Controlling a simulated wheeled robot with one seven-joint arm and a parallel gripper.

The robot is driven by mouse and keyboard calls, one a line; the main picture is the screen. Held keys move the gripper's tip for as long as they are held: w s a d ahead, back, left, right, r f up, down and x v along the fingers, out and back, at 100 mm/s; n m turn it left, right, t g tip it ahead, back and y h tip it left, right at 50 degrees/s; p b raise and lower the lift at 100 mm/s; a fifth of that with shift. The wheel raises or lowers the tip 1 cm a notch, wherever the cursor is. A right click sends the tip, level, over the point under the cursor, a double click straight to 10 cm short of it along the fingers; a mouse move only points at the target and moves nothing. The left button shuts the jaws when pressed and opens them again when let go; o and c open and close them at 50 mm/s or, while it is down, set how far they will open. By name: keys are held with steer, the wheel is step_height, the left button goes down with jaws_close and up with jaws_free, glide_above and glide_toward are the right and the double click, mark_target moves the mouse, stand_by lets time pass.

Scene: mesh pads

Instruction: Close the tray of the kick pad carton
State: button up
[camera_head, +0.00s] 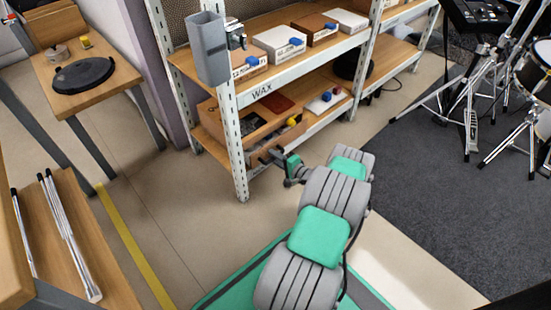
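Several cartons stand on the shelf rack, and their small labels are too blurred to tell which is the kick pad carton. On the lower shelf, a brown open-topped carton or tray (236,122) holds dark contents, with a yellow piece near its right front. To its right is a pale carton (321,104) with blue and red pieces. On the upper shelf are a white carton (279,43) and a brown carton (314,27). My gripper (267,156) is low in front of the lower shelf, below the brown carton. Its finger gap is too small to judge.
A rack upright (237,150) stands just left of my gripper. A grey bin (208,48) hangs on the rack. A wooden table (100,88) with a black round pad is at left. Drum stands (470,110) are at right.

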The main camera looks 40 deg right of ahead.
jaws_close()
steer(key=shift+d, duration=0.1)
stand_by(1.2)
